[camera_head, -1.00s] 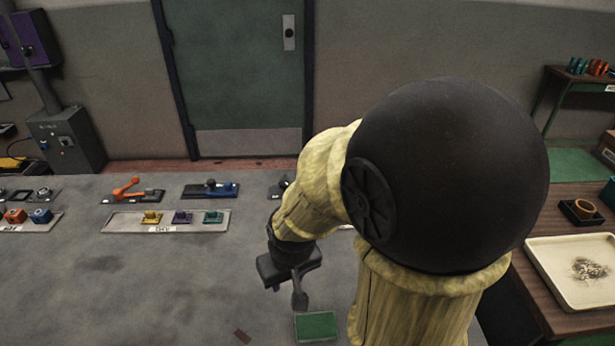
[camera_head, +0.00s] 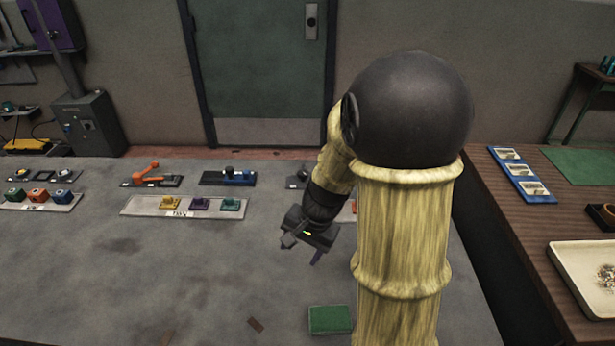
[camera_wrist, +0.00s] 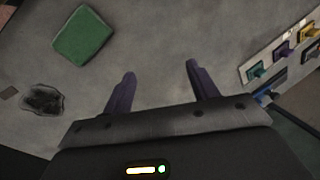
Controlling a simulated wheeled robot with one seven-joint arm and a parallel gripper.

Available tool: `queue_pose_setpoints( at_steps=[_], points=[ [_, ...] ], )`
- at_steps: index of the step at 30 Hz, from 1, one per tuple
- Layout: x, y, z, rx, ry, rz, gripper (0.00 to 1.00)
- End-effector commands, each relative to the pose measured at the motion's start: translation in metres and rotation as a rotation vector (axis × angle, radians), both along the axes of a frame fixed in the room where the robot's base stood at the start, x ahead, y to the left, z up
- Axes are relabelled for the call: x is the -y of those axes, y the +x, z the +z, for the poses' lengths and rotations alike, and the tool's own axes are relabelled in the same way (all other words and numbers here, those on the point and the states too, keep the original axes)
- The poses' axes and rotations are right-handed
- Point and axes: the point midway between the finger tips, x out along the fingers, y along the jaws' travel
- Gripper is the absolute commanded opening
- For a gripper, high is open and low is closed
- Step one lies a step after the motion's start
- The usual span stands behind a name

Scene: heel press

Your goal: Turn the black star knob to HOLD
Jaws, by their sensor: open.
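A dark knob (camera_head: 229,172) stands on a blue and black plate at the back of the grey table (camera_head: 100,290). Another dark control (camera_head: 299,178) sits right of it, partly hidden by my arm. Both are too small to tell which is the star knob, and no HOLD mark is readable. My gripper (camera_head: 302,250) is over the table, in front of and right of these controls, apart from them. In the wrist view its two purple fingers (camera_wrist: 160,70) are spread with nothing between them, above bare table. A blue part (camera_wrist: 265,98) shows at that view's right.
An orange lever (camera_head: 147,176) stands on a plate to the left. A pale strip (camera_head: 140,206) holds yellow, purple and green knobs. A green pad (camera_head: 330,319) lies near the front. A brown side table (camera_head: 500,215) with a tray (camera_head: 575,270) is right. Mid-table is mostly clear.

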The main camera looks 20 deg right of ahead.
Motion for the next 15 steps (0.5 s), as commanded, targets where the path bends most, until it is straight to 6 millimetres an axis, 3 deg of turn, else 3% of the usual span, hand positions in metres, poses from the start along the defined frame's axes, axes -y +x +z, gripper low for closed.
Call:
queue_pose_setpoints(
  at_steps=[8,11,15],
  points=[
    [0.035,0.085,-0.028,-0.089,0.401,-0.644,0.59],
    [0.059,0.118,-0.035,-0.101,0.563,-0.862,0.59],
    [0.105,0.163,-0.043,-0.094,0.810,-1.150,0.59]
  ],
)
